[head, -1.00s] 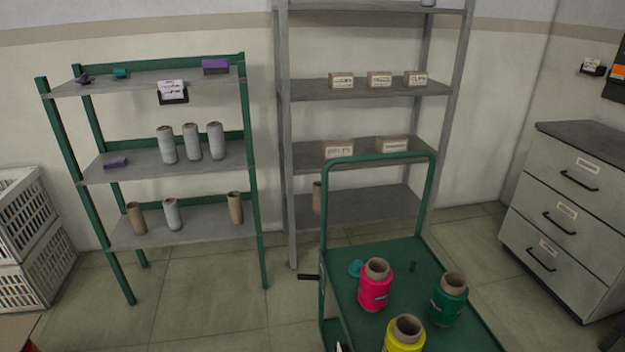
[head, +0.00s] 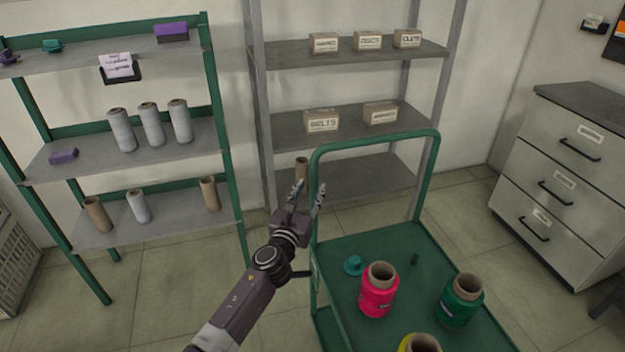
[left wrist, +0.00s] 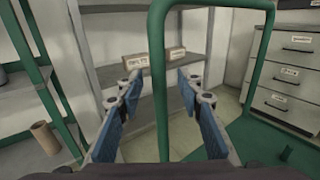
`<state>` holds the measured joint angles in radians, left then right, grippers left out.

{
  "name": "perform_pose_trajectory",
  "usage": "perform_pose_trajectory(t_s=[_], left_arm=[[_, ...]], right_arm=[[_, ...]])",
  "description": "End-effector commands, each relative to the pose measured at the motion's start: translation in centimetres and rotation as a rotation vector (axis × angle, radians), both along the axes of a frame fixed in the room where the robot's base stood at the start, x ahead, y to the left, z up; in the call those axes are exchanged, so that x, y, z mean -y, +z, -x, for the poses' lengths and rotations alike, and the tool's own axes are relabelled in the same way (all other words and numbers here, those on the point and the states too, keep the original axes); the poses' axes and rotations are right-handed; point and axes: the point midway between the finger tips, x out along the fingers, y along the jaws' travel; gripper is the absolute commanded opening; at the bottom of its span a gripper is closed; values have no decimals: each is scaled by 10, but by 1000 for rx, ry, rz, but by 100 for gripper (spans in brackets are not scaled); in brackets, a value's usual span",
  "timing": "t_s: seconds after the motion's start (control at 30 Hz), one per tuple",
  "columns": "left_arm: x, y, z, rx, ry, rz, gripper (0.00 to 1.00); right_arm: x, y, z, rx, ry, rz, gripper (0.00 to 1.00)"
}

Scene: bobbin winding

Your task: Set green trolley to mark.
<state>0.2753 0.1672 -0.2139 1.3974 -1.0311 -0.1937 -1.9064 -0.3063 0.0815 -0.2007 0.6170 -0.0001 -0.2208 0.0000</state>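The green trolley (head: 335,255) stands at the lower middle of the head view, its upright handle loop on the far side, towards the grey shelf. My left gripper (head: 309,190) is open beside the left post of the handle. In the left wrist view the green handle post (left wrist: 160,90) shows between the open fingers (left wrist: 158,92); I cannot tell whether they touch it. No floor mark is visible. My right gripper is out of view.
A green-framed shelf (head: 130,155) with grey cones and cardboard tubes stands at left. A grey shelf (head: 350,120) with labelled boxes stands behind the trolley. A drawer cabinet (head: 560,180) stands at right. Bare floor (head: 460,215) lies between trolley and cabinet.

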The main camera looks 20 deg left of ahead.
Motion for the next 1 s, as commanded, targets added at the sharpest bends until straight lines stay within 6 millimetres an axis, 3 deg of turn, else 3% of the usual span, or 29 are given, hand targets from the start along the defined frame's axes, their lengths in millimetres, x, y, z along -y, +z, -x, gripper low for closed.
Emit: perform_pose_trajectory(t_s=[0.1, 0.3, 0.7, 1.0], left_arm=[[0, -1, -20, 1, 1, 2, 34], [0, -2, -41, -1, 1, 4, 34], [-1, -1, -47, -2, 0, 3, 33], [-1, -1, -46, -2, 0, 3, 0]], right_arm=[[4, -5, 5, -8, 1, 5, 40], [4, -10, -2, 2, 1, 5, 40], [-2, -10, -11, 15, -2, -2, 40], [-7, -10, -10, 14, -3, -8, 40]])
